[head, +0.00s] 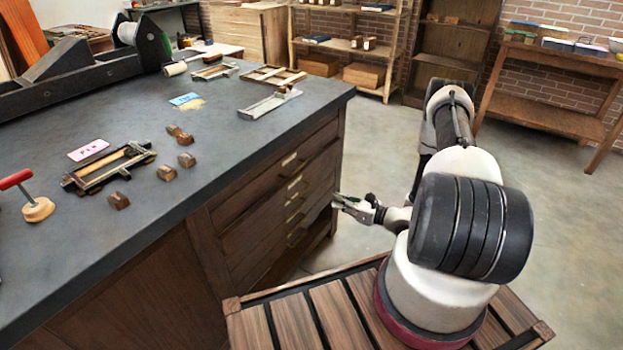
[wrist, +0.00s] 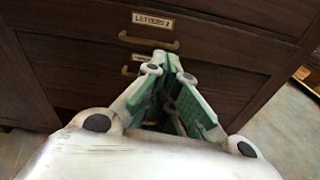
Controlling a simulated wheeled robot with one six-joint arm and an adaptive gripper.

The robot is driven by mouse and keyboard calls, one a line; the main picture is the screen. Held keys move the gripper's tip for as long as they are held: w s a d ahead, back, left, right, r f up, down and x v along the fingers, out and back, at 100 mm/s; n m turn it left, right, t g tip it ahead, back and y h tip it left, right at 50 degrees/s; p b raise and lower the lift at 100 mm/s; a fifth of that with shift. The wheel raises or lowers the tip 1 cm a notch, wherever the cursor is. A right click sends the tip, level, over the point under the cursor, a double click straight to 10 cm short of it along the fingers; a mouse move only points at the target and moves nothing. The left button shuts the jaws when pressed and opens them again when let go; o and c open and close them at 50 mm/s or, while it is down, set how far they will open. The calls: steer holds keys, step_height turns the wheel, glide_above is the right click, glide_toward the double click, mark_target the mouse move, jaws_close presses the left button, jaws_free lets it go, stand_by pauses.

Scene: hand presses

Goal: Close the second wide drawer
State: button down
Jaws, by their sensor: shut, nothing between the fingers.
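The wide drawers are stacked in the front of the dark wooden bench cabinet, with brass label holders and pulls. The second wide drawer (head: 262,212) lies below the top one; in the head view I cannot tell clearly how far its front stands out. In the wrist view a drawer front (wrist: 90,55) faces me, with a label (wrist: 152,21) I cannot read surely and a brass pull below it. My gripper (head: 338,202) is shut and empty at the right end of the drawer stack. Its fingertips (wrist: 170,62) point at the fronts and partly hide a lower label; contact is unclear.
The bench top (head: 225,150) carries small wooden blocks, trays and a red-handled tool (head: 36,205). A slatted wooden platform (head: 335,312) lies under my arm. Open floor (head: 375,150) is to the right of the cabinet, with shelves and a side table behind.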

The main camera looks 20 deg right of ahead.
steer(key=r+t, duration=0.1)
steer(key=r, duration=0.1)
steer(key=n, duration=0.1)
glide_toward(300, 176)
steer(key=x, duration=0.7)
steer(key=shift+f, duration=0.3)
steer(key=x, duration=0.2)
steer(key=shift+w+a, duration=0.2)
steer(key=shift+a, duration=0.05)
steer(key=shift+w+r, duration=0.1)
steer(key=shift+d, duration=0.15)
